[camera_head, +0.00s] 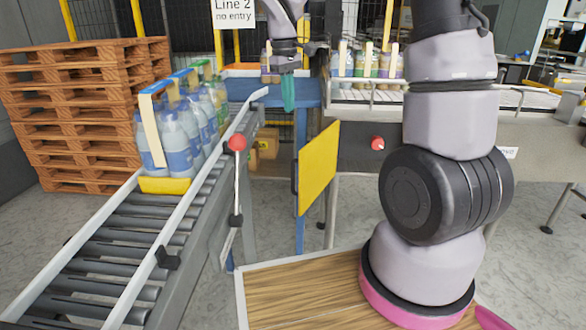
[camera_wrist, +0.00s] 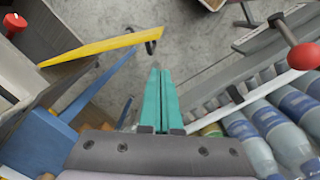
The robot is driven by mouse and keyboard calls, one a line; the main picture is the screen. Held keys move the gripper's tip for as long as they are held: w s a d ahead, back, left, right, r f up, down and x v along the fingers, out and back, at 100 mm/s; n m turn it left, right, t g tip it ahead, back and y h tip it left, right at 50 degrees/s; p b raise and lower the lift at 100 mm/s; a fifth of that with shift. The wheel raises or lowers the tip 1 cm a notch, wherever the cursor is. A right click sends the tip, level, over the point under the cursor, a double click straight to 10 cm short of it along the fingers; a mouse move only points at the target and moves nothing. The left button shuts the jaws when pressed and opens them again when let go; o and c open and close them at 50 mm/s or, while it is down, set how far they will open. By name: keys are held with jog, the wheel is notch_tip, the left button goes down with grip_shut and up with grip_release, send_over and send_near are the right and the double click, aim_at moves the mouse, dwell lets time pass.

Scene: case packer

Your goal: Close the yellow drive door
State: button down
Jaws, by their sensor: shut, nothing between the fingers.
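The yellow drive door (camera_head: 318,168) stands open in the head view, swung out from the grey machine frame beside the blue post. In the wrist view the door (camera_wrist: 92,48) shows nearly edge-on at the upper left, with a dark curved handle (camera_wrist: 152,46) near its free end. My gripper (camera_head: 288,106) has teal fingers and hangs above and left of the door in the head view.
A roller conveyor (camera_head: 112,262) with bottle packs (camera_head: 180,130) runs along the left; a red knob (camera_head: 237,143) stands on its near rail. Stacked pallets (camera_head: 80,110) stand at the back left.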

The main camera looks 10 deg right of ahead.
aim_at(294, 167)
jog(key=w+a+f+n+g+h, duration=0.1)
jog(key=w+a+f+n, duration=0.1)
jog(key=f, duration=0.4)
jog(key=w+a+f+n+g, duration=0.1)
jog(key=w+f, duration=0.2)
jog(key=f, duration=0.2)
jog(key=shift+s+d+f, duration=0.75)
jog(key=shift+s+f, duration=0.05)
jog(key=shift+f, duration=0.85)
jog(key=shift+s+d+f, duration=0.75)
jog(key=shift+f, duration=0.85)
jog(key=shift+s+d+f, duration=0.75)
jog(key=shift+s+f, duration=0.05)
jog(key=shift+f, duration=0.85)
